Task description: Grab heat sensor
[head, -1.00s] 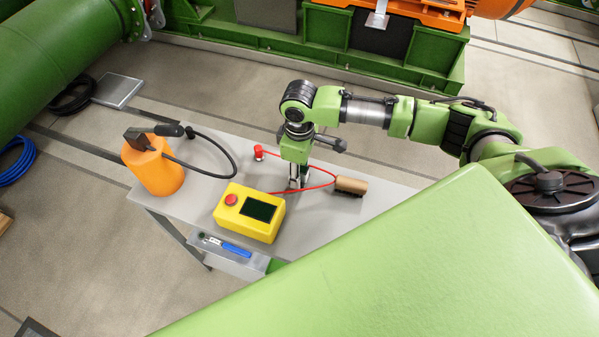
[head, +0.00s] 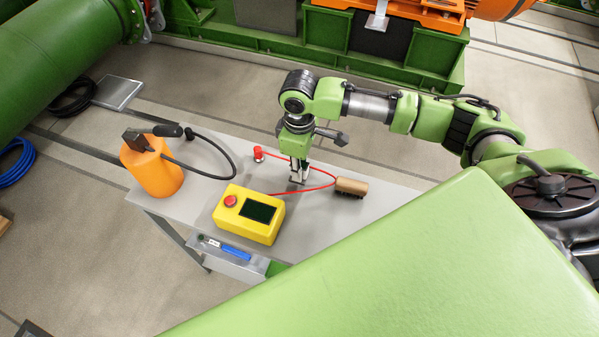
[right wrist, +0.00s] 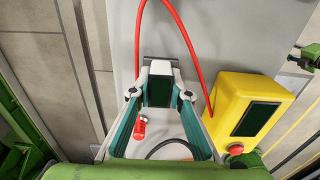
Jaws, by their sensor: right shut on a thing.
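My right gripper (head: 298,178) points down over the grey table. In the right wrist view its two fingers (right wrist: 160,82) are shut on a small grey device with a dark rectangular face (right wrist: 159,92), seemingly the heat sensor. In the head view the device is mostly hidden by the fingers. I cannot tell whether it still touches the table.
On the grey table (head: 385,212), a yellow box (head: 236,226) with a red button and dark screen stands to the left. A red cable (head: 318,169) loops near a brown cylinder (head: 350,187).

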